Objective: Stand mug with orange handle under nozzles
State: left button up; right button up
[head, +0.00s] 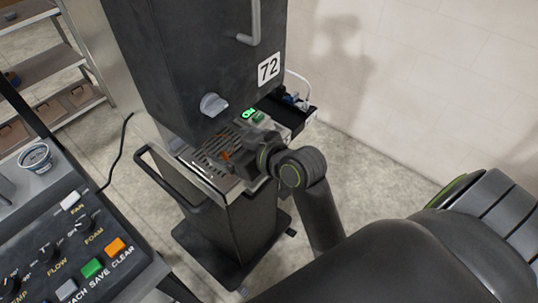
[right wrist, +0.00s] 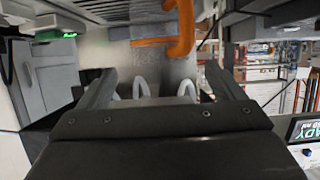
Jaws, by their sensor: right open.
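The mug's orange handle (head: 226,155) shows at the slatted drip tray of the black dispenser, just beyond my right gripper (head: 236,160). In the right wrist view the orange handle (right wrist: 182,28) is at the top centre, beyond the open fingers of my right gripper (right wrist: 165,78); nothing is between the fingertips. That view looks upside down, with the tray slats at its top. Two pale curved tubes, which look like nozzles (right wrist: 140,88), show between the fingers. The mug's body is hard to make out. My left gripper is not in view.
The dispenser (head: 200,60) bears the number 72, a grey knob (head: 213,104) and a lit green sign. A control panel (head: 75,255) with buttons stands at the lower left, with a small round dish (head: 35,157) behind it. Shelves are at the upper left; a wall is right.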

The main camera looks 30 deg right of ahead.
jog(key=p+v, duration=0.7)
jog(key=v, duration=0.5)
jog(key=shift+s+r, duration=0.15)
jog(key=shift+s, duration=0.05)
jog(key=shift+w, duration=0.1)
